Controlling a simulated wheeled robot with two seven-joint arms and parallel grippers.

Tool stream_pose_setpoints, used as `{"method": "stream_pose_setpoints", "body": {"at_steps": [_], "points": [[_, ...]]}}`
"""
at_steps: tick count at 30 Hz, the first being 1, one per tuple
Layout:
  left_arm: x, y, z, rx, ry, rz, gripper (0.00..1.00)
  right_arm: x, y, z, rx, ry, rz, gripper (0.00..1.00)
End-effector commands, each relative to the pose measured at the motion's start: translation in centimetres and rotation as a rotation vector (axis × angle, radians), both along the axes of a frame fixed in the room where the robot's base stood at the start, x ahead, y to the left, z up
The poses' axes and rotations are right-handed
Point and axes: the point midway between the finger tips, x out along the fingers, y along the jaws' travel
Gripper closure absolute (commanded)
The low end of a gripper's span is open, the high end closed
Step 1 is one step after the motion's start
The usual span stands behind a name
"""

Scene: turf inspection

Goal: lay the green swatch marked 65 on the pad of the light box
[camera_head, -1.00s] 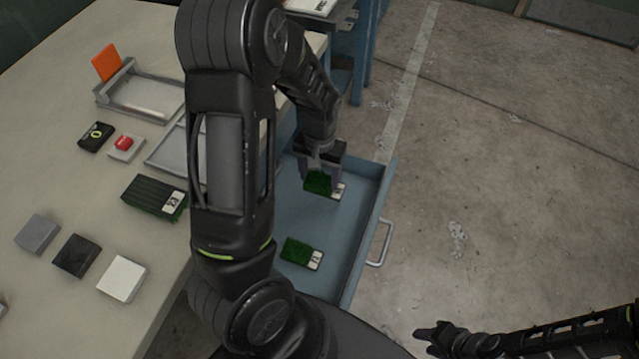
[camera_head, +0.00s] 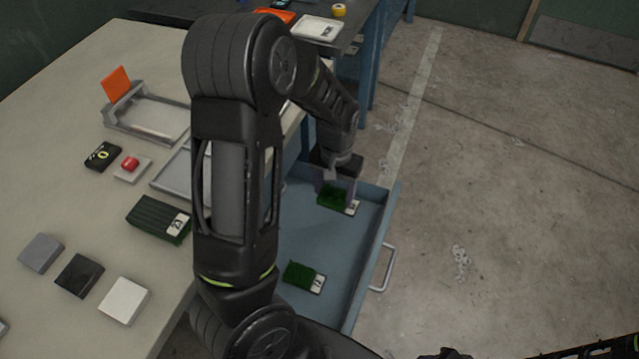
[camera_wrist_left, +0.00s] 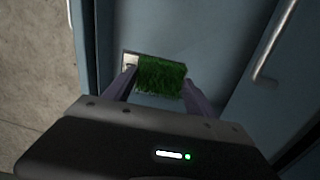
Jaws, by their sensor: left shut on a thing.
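My left gripper (camera_head: 338,188) is shut on a green turf swatch (camera_head: 334,198) with a white tag, at the far part of the open blue drawer (camera_head: 345,245). In the left wrist view the swatch (camera_wrist_left: 161,75) sits between the fingers (camera_wrist_left: 158,88), its tag by the left finger. The tag's number is too small to read. A second green swatch (camera_head: 300,275) lies in the drawer's near part. A grey frame with a pale plate (camera_head: 150,117) and an upright orange flap stands on the bench; I cannot tell if it is the light box. My right gripper (camera_head: 445,353) barely shows.
A white tray (camera_head: 317,29) stands on the far bench. The drawer handle (camera_head: 384,268) juts right.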

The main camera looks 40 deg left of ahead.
Motion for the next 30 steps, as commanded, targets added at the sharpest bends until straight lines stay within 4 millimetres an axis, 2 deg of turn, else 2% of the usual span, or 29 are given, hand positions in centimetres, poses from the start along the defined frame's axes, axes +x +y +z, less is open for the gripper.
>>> {"method": "stream_pose_setpoints", "body": {"at_steps": [1,6,9,13,17,30], "points": [[1.5,-1.2,1.0,0.001,-0.006,-0.03,0.73,0.0,0.0,0.0,0.0,0.0,0.0,0.64],[5.9,-6.3,5.1,0.001,-0.008,-0.137,0.73,0.0,0.0,0.0,0.0,0.0,0.0,0.64],[7.8,-9.6,7.7,0.001,-0.007,-0.195,0.73,0.0,0.0,0.0,0.0,0.0,0.0,0.64],[9.1,-12.7,10.1,0.0,-0.004,-0.247,0.73,0.0,0.0,0.0,0.0,0.0,0.0,0.64],[9.4,-13.9,11.1,0.0,-0.001,-0.265,0.73,0.0,0.0,0.0,0.0,0.0,0.0,0.64],[9.4,-13.9,11.1,-0.001,-0.001,-0.264,0.73,0.0,0.0,0.0,0.0,0.0,0.0,0.64]]}}
